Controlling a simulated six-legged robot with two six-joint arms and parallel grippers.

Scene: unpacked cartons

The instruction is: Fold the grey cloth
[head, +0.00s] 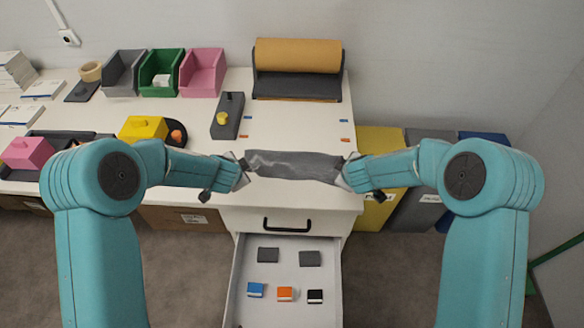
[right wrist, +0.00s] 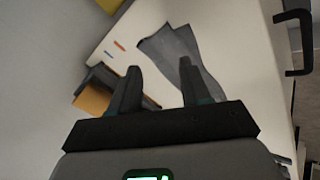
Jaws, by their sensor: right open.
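The grey cloth (head: 294,165) is a narrow, creased strip running left to right near the front edge of the white table in the head view. In the right wrist view the cloth (right wrist: 178,50) shows as overlapping grey parts beyond my fingers. My left gripper (head: 241,166) is at the cloth's left end; its fingertips are too small to tell whether it grips. My right gripper (head: 346,167) is at the right end. In the right wrist view its fingers (right wrist: 157,88) are apart, with no cloth seen between them. Whether a finger touches the cloth is unclear.
A drawer (head: 236,295) stands open below, holding several small blocks. Behind the cloth are a brown paper roll (head: 298,55) and a dark block with a yellow knob (head: 228,114). Grey, green and pink bins (head: 203,73) stand at the back.

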